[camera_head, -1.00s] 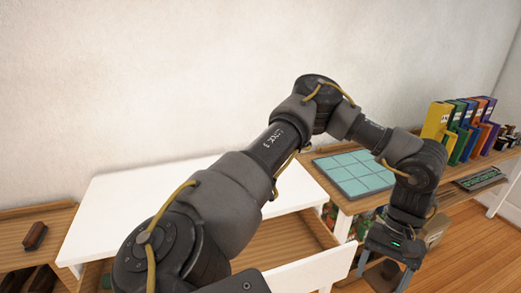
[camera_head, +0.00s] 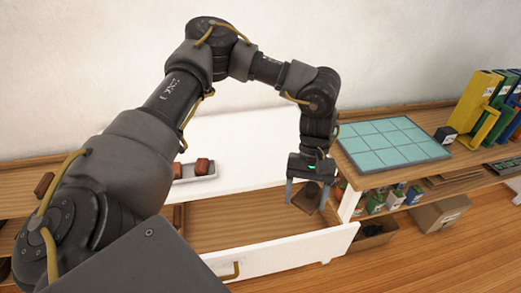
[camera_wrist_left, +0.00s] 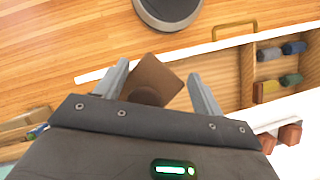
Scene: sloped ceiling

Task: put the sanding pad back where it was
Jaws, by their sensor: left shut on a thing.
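My left gripper (camera_head: 306,197) points down, with a brown block-like sanding pad (camera_head: 307,198) between its fingers. The pad also shows in the left wrist view (camera_wrist_left: 158,76), tilted between the two fingertips. In the head view they are in front of the right end of an open wooden drawer (camera_head: 230,217) under a white table (camera_head: 250,140); their height above it is hard to judge. My right gripper is not in view.
A grey tray (camera_head: 196,174) with reddish-brown blocks stands on the white table. The drawer holds several coloured rolls (camera_wrist_left: 270,88) at one end. To the right are a teal tiled panel (camera_head: 390,140), binders (camera_head: 475,100) and a cardboard box (camera_head: 440,213).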

